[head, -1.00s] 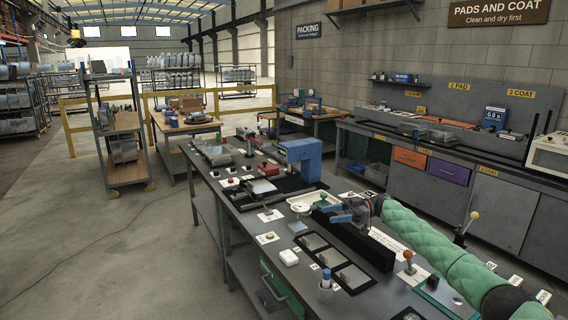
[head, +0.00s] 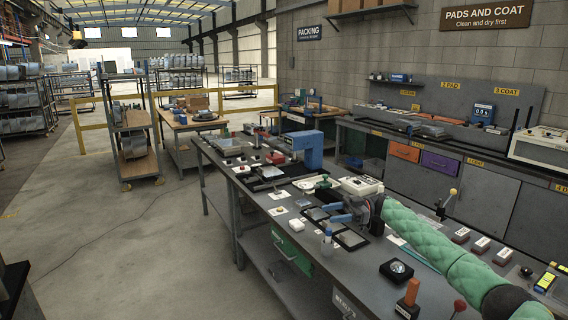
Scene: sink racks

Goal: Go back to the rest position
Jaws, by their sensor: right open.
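My right arm, in a green quilted sleeve, comes in from the lower right of the head view. Its right gripper (head: 338,209), with blue-grey fingers, is open and appears empty. It is above the long dark workbench (head: 325,262), over the black-framed plates (head: 350,239); its height above them is hard to judge. My left gripper is not in view.
On the bench are a blue machine (head: 306,147), a white device (head: 361,185), a round black-based piece (head: 397,270) and an orange-handled tool (head: 410,293). A wheeled rack (head: 131,140) stands at left.

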